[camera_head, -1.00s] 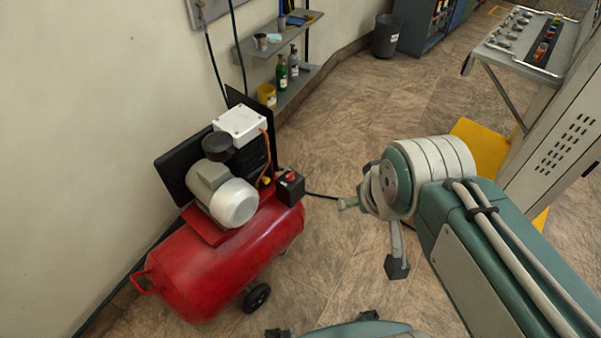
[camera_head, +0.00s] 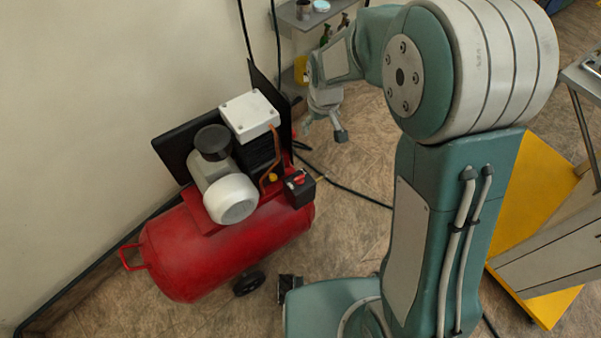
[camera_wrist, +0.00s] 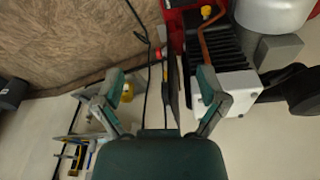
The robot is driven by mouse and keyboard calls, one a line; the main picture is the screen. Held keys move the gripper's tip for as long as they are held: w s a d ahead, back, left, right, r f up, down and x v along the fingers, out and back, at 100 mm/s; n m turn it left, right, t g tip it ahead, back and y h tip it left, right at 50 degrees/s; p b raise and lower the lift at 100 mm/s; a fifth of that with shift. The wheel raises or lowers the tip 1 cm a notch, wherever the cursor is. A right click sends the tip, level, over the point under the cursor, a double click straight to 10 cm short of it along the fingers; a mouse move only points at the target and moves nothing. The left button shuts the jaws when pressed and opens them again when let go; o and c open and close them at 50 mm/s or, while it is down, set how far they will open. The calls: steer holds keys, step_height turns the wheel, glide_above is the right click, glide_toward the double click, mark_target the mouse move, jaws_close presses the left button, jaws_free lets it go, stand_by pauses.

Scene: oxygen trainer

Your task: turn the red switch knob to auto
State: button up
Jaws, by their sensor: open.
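The red switch knob (camera_head: 299,181) sits on top of a small black switch box (camera_head: 300,192) at the right end of the red air compressor (camera_head: 225,245). Its exact setting is too small to read. My gripper (camera_head: 323,131) is open and empty, beyond the box in the head view and apart from it. In the wrist view, the open fingers (camera_wrist: 160,75) spread on both sides of the black cables and dark plate behind them. Part of the compressor, with its white box (camera_wrist: 238,90) and yellow knob (camera_wrist: 206,11), shows at upper right there. I cannot clearly identify the red knob in that view.
The compressor's grey motor (camera_head: 228,195) and white box (camera_head: 249,115) stand left of the switch box. A wall shelf (camera_head: 300,15) with items is behind. A black cable (camera_head: 345,185) runs across the floor. A yellow panel (camera_head: 535,230) is at right.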

steer(key=w+a+f+n+g, duration=0.15)
steer(key=a+f, duration=0.25)
steer(key=f, duration=0.7)
glide_above(299, 177)
step_height(299, 177, down, 6)
steer(key=r, duration=0.1)
steer(key=shift+n, duration=0.25)
step_height(299, 177, down, 12)
steer(key=shift+r, duration=0.2)
steer(key=c, duration=1.2)
